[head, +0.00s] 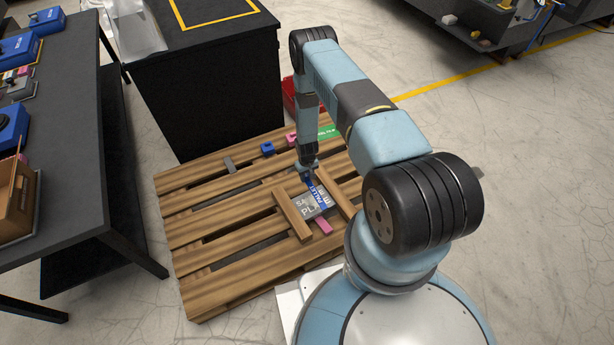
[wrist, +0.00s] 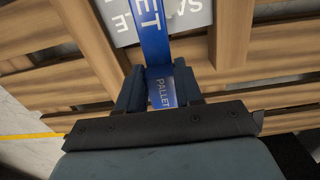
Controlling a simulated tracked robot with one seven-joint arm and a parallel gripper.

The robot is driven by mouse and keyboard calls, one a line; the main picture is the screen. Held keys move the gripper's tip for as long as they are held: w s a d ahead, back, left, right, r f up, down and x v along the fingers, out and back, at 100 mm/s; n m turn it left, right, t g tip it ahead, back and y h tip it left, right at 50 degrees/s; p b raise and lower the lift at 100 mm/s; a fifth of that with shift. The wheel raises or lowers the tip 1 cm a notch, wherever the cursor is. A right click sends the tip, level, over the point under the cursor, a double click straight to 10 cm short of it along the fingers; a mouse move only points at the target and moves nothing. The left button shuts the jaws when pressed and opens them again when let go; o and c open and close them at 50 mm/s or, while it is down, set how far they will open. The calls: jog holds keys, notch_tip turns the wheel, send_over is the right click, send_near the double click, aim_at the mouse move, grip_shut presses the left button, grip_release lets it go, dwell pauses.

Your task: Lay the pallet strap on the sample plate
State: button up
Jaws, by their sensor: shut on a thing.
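The blue pallet strap (head: 319,192), with white lettering, lies or hangs across the grey sample plate (head: 306,207) in the head view. My gripper (head: 308,178) is shut on the strap near its far end. In the wrist view the strap (wrist: 154,38) runs between the two fingers of my gripper (wrist: 160,88) and passes in front of the sample plate (wrist: 190,15), covering part of its lettering. I cannot tell whether the strap touches the plate. The plate lies between two raised wooden strips on the pallet.
The wooden pallet (head: 210,240) has one strip (head: 291,215) left of the plate and another (head: 337,193) right of it. A pink block (head: 323,226) lies in front. Blue (head: 267,148) and grey (head: 229,163) pieces lie at the back. A black cabinet (head: 215,100) stands behind.

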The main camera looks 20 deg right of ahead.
jog(key=shift+s, duration=0.1)
jog(key=shift+f, duration=0.1)
jog(key=shift+s+f, duration=0.1)
jog(key=shift+f, duration=4.4)
jog(key=shift+f, duration=0.3)
jog(key=o, duration=1.1)
notch_tip(320, 180, up, 14)
jog(key=shift+f, duration=0.2)
